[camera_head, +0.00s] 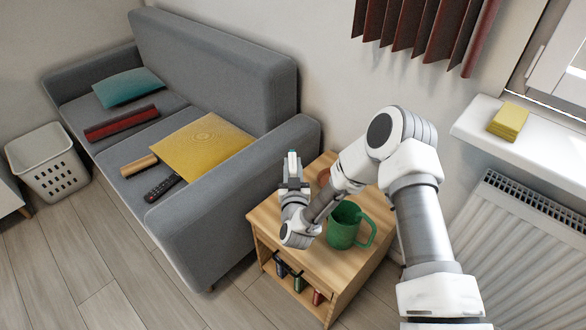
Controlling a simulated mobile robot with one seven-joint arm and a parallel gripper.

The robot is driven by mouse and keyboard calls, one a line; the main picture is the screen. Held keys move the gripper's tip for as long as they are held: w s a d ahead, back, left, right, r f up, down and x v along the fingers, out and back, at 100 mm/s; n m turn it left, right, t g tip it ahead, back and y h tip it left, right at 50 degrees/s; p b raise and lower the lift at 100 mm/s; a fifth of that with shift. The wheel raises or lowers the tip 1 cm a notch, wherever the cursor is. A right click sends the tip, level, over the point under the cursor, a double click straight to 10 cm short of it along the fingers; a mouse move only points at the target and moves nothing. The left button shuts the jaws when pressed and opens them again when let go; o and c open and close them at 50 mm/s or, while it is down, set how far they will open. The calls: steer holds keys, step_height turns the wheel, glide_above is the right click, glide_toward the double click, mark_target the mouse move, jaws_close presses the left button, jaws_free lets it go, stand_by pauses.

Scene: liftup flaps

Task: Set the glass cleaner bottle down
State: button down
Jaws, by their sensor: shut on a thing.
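My gripper (293,184) is at the back-left part of the small wooden side table (338,280), near the grey sofa's armrest. It is shut on a slim, pale thing with a teal top, which looks like the glass cleaner bottle (292,160). The bottle's upper part shows above the fingers and looks roughly upright. Its lower part is hidden behind my gripper and wrist, so I cannot tell whether its base touches the tabletop.
A green pitcher (343,231) stands on the table, right of my wrist. A brownish round thing (323,177) is partly hidden behind my arm. Several small containers (298,283) sit in the table's open shelf. The sofa armrest (240,200) rises at left; a radiator (520,250) stands at right.

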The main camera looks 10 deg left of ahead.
steer(key=c, duration=0.6)
jaws_free()
steer(key=shift+f, duration=0.15)
steer(key=shift+c, duration=0.2)
